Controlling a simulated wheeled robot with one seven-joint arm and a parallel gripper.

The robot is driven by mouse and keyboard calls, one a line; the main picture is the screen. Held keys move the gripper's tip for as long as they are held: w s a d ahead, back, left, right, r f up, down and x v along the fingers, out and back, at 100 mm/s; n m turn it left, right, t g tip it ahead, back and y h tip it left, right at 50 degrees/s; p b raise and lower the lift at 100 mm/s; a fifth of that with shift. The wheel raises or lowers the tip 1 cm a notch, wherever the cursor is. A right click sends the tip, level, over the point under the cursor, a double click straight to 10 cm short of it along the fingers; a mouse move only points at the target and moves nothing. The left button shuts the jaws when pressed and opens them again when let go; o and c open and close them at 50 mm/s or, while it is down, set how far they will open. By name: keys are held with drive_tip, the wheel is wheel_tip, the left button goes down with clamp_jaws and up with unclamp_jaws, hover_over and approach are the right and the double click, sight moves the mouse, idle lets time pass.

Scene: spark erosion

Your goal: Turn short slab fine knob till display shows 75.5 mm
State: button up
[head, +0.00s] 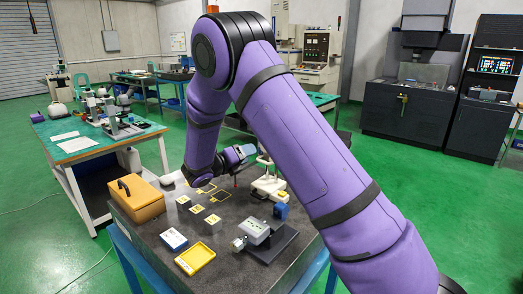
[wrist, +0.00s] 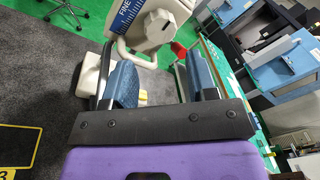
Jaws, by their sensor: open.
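A cream-coloured instrument (head: 268,187) stands at the back right of the dark granite table. In the wrist view its cream head (wrist: 168,25) carries a blue scale plate (wrist: 127,15) lettered "FINE". A bent metal bar (wrist: 136,54) shows just below the plate. My gripper (head: 240,155) is beside the upper part of this instrument. In the wrist view my gripper (wrist: 162,82) is open, its blue-grey fingers apart, with nothing visibly held between them. I cannot single out the short slab knob for certain, and no display reading is legible.
The granite table (head: 147,228) also bears an orange case (head: 137,199), several small blocks, a yellow tray (head: 195,258), a blue-and-white box (head: 173,240) and a grey device on a dark stand (head: 256,231). A red part (wrist: 179,49) shows near the right finger.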

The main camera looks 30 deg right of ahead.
drive_tip(key=x, duration=0.7)
drive_tip(key=shift+c, duration=0.2)
drive_tip(key=c, duration=0.6)
